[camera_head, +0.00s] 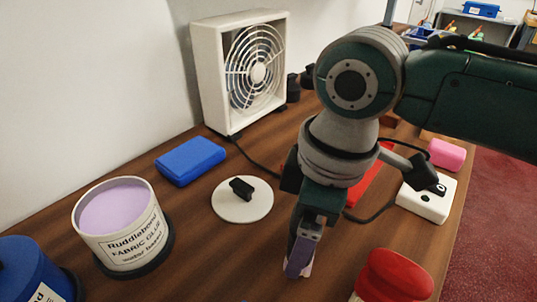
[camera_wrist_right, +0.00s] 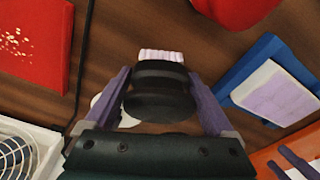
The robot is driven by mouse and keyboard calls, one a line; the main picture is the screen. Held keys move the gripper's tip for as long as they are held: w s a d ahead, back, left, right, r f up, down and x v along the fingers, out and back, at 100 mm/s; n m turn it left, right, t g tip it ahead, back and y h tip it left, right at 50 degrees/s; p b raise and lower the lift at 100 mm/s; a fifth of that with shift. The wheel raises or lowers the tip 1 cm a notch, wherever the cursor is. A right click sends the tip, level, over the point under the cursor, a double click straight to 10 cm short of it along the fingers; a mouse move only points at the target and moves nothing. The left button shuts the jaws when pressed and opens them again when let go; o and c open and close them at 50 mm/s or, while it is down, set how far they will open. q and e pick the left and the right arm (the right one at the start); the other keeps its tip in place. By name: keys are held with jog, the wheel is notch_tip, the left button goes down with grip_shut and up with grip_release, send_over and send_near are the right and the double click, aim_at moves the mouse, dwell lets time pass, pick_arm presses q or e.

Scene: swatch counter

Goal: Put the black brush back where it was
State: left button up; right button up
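The black brush (camera_wrist_right: 160,92), with pale bristles, is between the purple fingers of my right gripper (camera_wrist_right: 161,82) in the right wrist view. The fingers meet its two sides. Two purple prongs that look like my left gripper (camera_wrist_right: 288,162) show apart at the lower right corner of the right wrist view. My left arm is not seen in the head view.
A white disc (camera_head: 243,207) with a black handle (camera_head: 241,187) lies left of my right gripper. A glue tub (camera_head: 128,245), blue block (camera_head: 190,161), fan (camera_head: 212,95), red object (camera_head: 398,272) and white box (camera_head: 426,197) surround it. A blue tray (camera_wrist_right: 250,62) holds a lilac swatch.

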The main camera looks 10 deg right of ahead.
jog(key=shift+o, duration=0.6)
jog(key=shift+r, duration=0.1)
pick_arm(q)
jog(key=shift+r, duration=0.15)
pick_arm(e)
jog(key=shift+r, duration=0.3)
jog(key=r+p, duration=0.1)
jog(key=r, duration=0.6)
jog(key=d+r+p, duration=0.1)
jog(key=r, duration=0.3)
jog(key=shift+s+d+p, duration=0.1)
jog(key=shift+s+p, duration=0.25)
jog(key=shift+r, duration=0.25)
pick_arm(q)
notch_tip(320, 180, up, 2)
jog(key=shift+r, duration=0.25)
jog(key=shift+d, duration=0.1)
